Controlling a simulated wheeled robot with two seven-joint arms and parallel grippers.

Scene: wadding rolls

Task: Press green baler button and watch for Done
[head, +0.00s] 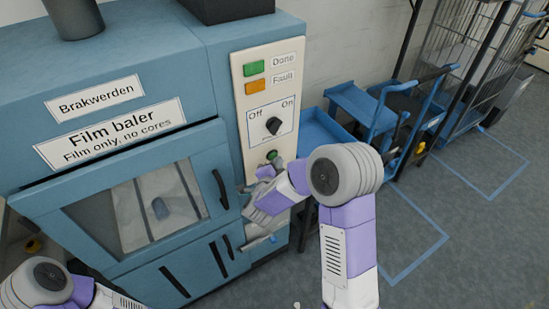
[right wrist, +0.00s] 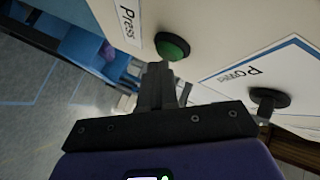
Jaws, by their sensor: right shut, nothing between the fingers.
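The blue film baler (head: 120,185) stands at the left, with a cream control panel (head: 243,82) on its right side. The green button (head: 271,155) is below the Off/On knob (head: 273,125); it also shows in the right wrist view (right wrist: 172,46) beside a "Press" label. The green Done lamp (head: 254,68) sits above the orange Fault lamp (head: 255,87); I cannot tell whether either is lit. My right gripper (head: 246,188) is shut and empty near the panel. In the right wrist view its fingertips (right wrist: 158,68) are close to the button; contact is unclear. My left gripper is out of view.
The baler door has a window (head: 135,210) with white material and a small blue item behind it, and a dark handle (head: 220,189). Blue carts (head: 360,105) and a wire cage (head: 455,70) stand at the back right.

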